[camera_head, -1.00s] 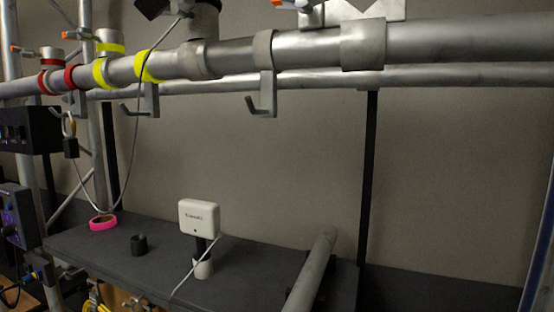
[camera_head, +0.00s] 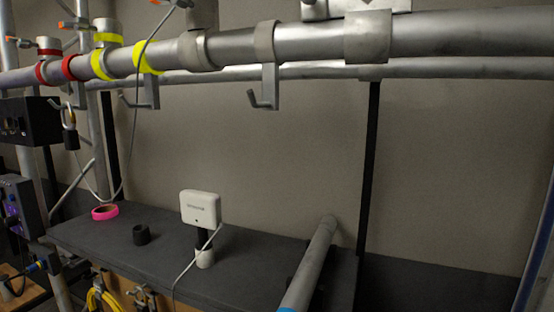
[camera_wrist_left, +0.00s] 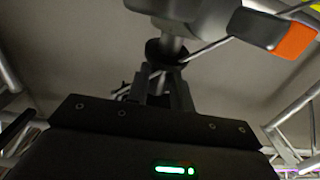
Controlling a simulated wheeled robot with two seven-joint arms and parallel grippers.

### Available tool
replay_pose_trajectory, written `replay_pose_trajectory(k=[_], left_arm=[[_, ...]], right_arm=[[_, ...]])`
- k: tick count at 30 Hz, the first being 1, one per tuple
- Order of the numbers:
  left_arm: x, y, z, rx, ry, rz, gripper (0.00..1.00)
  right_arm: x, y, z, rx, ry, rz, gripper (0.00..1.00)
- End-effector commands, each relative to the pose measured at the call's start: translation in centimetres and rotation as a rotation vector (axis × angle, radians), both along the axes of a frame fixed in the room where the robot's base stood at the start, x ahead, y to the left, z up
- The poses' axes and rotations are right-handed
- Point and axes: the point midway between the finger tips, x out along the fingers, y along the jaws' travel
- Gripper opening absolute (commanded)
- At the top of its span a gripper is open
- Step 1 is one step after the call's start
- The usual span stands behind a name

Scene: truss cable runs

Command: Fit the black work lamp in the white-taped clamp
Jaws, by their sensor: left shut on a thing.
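My left gripper (camera_wrist_left: 165,95) shows in the left wrist view, its dark fingers shut on a narrow stem. A black collar (camera_wrist_left: 158,48) and a silver spigot (camera_wrist_left: 172,46) stand just beyond the fingertips, with a cable beside them. I take the held thing to be the black work lamp; its head is hidden. The right gripper is out of view.
Red and yellow bands (camera_head: 102,64) mark clamps at the left of the tube. A grey hook (camera_head: 268,90) hangs from it. An orange-tipped lever (camera_wrist_left: 275,32) is close to my left gripper.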

Motion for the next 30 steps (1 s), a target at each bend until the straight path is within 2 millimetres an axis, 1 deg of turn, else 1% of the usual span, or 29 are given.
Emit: replay_pose_trajectory(k=[1,21,30], left_arm=[[-0.2,-0.2,0.7,-0.004,-0.005,-0.004,0.0],[-0.2,0.0,3.9,-0.003,-0.003,-0.002,0.0],[-0.1,0.0,4.1,-0.003,-0.003,-0.002,0.0]], right_arm=[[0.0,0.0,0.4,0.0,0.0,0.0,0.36],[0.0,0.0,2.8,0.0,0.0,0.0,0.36],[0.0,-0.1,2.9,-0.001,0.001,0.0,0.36]])
